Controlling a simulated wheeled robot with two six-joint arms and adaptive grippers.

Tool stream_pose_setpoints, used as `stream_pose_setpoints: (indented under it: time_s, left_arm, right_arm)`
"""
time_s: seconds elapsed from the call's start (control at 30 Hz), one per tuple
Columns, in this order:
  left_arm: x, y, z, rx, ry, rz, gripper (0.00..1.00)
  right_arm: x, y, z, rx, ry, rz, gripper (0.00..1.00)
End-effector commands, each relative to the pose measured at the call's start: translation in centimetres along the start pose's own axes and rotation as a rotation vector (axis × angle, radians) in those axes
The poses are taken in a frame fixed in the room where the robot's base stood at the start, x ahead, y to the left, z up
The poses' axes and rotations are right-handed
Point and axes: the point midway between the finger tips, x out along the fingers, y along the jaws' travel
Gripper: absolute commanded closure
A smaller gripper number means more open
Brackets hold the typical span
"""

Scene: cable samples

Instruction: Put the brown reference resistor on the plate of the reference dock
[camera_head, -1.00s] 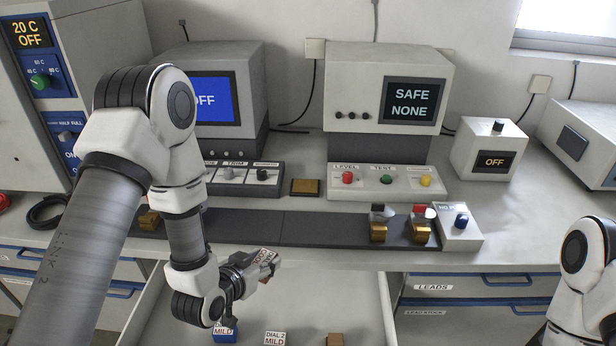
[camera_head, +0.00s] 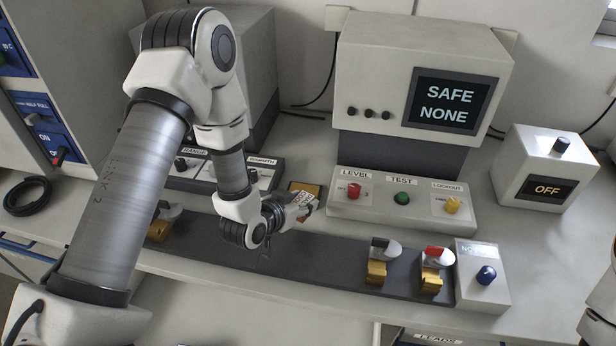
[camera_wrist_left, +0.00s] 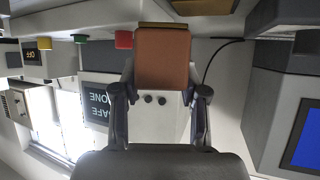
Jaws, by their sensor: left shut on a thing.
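The brown resistor (camera_wrist_left: 162,58) is a block between the two fingertips of my left gripper (camera_wrist_left: 162,92) in the left wrist view. A thin gold edge (camera_wrist_left: 163,25) shows past the block in the wrist view. I cannot tell whether block and plate touch. My right gripper is out of view.
A control box (camera_head: 400,200) with red, green and yellow knobs stands right of the plate; a dial panel (camera_head: 190,172) stands left. A dark rail (camera_head: 320,250) with gold clamps (camera_head: 376,272) runs in front. The SAFE NONE instrument (camera_head: 420,80) stands behind.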

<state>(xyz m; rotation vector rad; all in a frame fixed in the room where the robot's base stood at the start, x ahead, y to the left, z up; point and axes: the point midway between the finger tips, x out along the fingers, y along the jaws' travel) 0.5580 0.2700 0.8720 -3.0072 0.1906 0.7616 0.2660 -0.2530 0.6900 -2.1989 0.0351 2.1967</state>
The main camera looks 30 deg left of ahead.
Motion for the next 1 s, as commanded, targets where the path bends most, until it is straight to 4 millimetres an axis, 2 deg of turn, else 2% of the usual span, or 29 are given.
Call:
stream_pose_setpoints:
  time_s: [0.03, 0.1, 0.33, 0.47, 0.63, 1.0]
  left_arm:
    - [1.1, -1.1, -1.0, 0.000, 0.005, -0.004, 0.98]
    - [2.9, -2.3, -1.7, 0.001, 0.005, -0.003, 0.98]
    - [7.7, -5.7, -3.4, 0.003, 0.003, -0.001, 0.98]
    - [9.0, -6.6, -3.9, 0.003, 0.002, -0.001, 0.98]
    - [10.5, -6.6, -1.2, 0.004, -0.003, 0.001, 0.98]
    - [11.0, -6.6, -0.3, 0.002, 0.000, 0.000, 0.98]
  right_arm:
    - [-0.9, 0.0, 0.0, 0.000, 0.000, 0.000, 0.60]
    - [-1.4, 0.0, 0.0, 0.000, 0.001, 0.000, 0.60]
    - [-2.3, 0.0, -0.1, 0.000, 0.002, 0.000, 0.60]
    - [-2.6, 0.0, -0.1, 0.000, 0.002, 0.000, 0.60]
    - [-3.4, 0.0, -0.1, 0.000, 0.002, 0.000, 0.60]
    - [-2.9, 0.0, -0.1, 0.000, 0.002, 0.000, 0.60]
